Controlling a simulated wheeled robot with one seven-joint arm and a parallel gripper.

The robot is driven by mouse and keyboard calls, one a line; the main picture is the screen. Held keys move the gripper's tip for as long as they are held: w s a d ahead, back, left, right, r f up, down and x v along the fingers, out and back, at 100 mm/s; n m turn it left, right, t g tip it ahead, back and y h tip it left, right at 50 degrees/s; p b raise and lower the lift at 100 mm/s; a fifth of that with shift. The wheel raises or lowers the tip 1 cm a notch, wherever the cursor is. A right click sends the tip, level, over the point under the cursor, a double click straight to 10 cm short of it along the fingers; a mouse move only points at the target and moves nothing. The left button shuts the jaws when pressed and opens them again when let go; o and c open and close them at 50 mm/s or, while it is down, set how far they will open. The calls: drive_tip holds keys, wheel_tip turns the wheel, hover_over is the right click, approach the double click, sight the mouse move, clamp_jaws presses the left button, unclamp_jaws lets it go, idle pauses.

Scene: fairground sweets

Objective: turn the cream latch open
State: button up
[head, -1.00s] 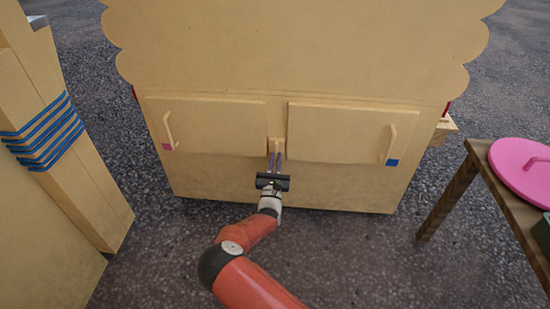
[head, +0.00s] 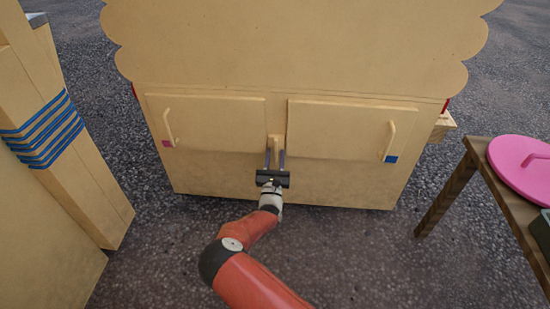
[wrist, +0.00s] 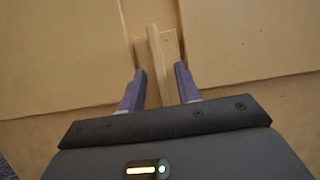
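The cream latch (head: 276,143) is a small upright bar between the two doors of the cream cabinet, much the same colour as the wood. In the wrist view the latch (wrist: 156,50) is a narrow bar on a small back plate, and its lower part reaches between my fingers. My gripper (head: 275,154) points at the cabinet front with its two purple fingers apart. In the wrist view my gripper (wrist: 160,72) is open, with one finger on each side of the bar and a visible gap on both sides.
The left door (head: 207,121) has a pink mark and the right door (head: 343,132) a blue one; both look closed and have handles. A wooden table (head: 482,165) with a pink lid (head: 521,168) stands at right. A post with blue bands (head: 48,136) stands at left.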

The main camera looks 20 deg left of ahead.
drive_tip(key=v, duration=0.7)
drive_tip(key=shift+s+f+p, duration=0.15)
drive_tip(key=shift+s+p, duration=0.2)
drive_tip(key=shift+d, duration=0.15)
